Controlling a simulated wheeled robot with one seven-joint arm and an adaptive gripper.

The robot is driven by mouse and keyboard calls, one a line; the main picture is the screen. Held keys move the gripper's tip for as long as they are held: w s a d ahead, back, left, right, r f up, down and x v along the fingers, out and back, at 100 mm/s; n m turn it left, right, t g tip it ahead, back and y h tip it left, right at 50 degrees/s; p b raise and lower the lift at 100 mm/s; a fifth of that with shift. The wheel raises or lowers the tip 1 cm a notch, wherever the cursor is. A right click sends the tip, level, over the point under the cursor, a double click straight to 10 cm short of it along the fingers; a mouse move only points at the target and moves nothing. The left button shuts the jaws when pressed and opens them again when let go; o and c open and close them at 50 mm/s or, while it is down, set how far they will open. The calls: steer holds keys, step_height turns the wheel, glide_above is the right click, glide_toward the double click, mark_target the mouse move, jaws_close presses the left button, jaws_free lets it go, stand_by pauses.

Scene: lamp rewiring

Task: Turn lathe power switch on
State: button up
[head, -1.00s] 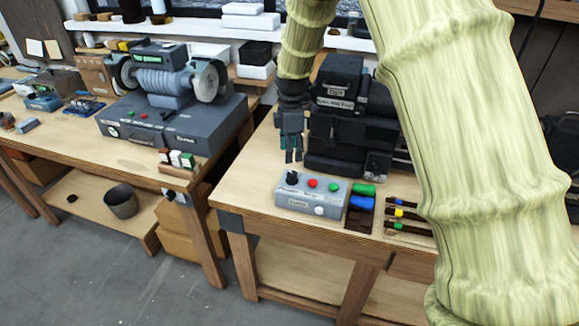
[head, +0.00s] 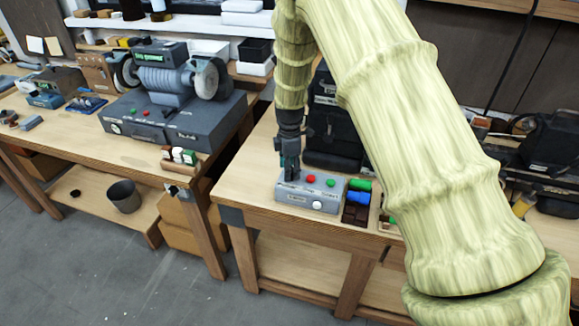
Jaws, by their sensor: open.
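The grey control box (head: 325,199) sits near the front left corner of the right workbench. Its top carries a red button (head: 310,179) and a green button (head: 331,183); a white round part (head: 319,205) is on its front. My gripper (head: 291,175) points down at the left end of the box top, over the spot of the black knob, and hides it. The fingers look at or just above the box; I cannot tell whether they touch it. The dark lathe (head: 330,145) stands behind, partly hidden by my arm.
My arm covers much of the right bench. The bench top (head: 245,185) left of the box is clear. A grinder on a grey base (head: 172,122) stands on the left bench.

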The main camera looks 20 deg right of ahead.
steer(key=shift+s+r, duration=0.15)
steer(key=shift+c, duration=0.4)
steer(key=c, duration=0.9)
steer(key=shift+c, duration=0.2)
steer(key=shift+m, duration=0.4)
steer(key=m+b, duration=0.1)
steer(key=m, duration=0.6)
steer(key=m+b, duration=0.1)
steer(key=shift+w, duration=0.25)
steer(key=m, duration=0.5)
steer(key=shift+d, duration=0.1)
steer(key=shift+m+b, duration=0.3)
steer(key=shift+m, duration=1.7)
